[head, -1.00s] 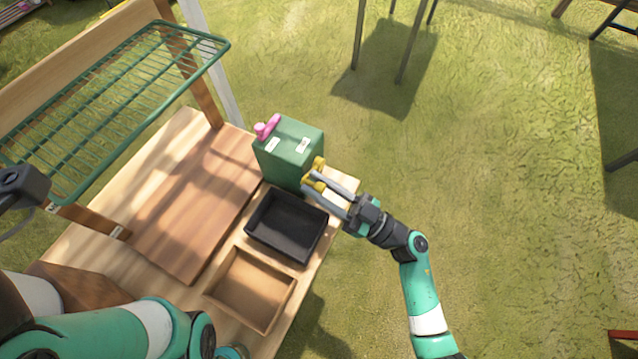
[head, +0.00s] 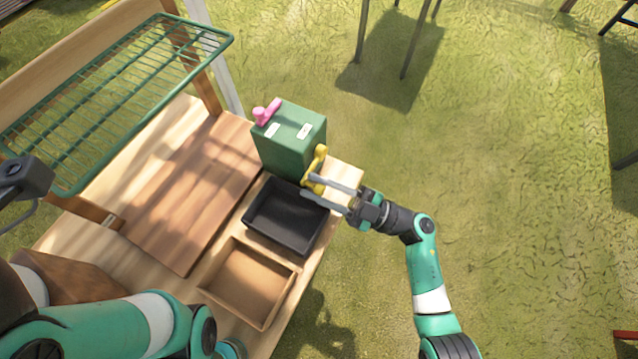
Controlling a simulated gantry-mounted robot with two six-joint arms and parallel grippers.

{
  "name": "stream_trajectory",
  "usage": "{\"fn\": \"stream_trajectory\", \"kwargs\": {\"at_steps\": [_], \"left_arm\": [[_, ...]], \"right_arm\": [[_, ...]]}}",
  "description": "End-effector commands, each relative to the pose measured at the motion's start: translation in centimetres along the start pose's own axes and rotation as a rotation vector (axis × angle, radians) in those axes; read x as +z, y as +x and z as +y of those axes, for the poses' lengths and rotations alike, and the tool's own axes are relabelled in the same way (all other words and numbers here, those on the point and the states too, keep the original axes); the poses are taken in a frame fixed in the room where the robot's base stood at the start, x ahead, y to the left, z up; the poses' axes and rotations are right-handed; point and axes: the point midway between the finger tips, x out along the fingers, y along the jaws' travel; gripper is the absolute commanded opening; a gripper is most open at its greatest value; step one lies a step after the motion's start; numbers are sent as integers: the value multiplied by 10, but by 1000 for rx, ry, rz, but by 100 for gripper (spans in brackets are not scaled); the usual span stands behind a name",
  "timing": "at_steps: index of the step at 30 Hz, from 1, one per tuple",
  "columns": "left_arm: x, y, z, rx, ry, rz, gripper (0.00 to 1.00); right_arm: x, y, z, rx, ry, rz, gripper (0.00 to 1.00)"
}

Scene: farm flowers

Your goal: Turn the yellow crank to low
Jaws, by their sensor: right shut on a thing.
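The yellow crank (head: 321,154) sticks out from the right side of a green box (head: 291,139) that stands at the table's far right corner. Two white labels and a pink crank (head: 265,112) are also on the box. My right gripper (head: 311,186) reaches in from the right and is shut on the lower end of the yellow crank. Its fingers hide part of that end. The labels are too small to read.
A black tray (head: 247,217) and a wooden tray (head: 204,289) lie on the table in front of the box. A brown board (head: 193,200) lies to their left. A green wire rack (head: 110,95) stands over the left side. Open grass lies to the right.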

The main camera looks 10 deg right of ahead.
Motion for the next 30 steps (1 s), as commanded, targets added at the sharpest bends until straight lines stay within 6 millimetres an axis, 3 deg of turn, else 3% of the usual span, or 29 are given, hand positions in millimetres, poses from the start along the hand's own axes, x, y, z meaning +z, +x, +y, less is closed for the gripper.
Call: {"fn": "stream_trajectory", "kwargs": {"at_steps": [21,22,27,30], "left_arm": [[6,-6,0,0,0,0,85],[6,-6,0,0,0,0,85],[6,-6,0,0,0,0,85],[5,-6,0,0,0,0,85]], "right_arm": [[8,-4,-4,-40,-97,-7,0],[8,-3,-4,-40,-97,-7,31],[8,-3,-3,-40,-97,-5,59],[7,-3,-3,-40,-97,-4,59]]}}
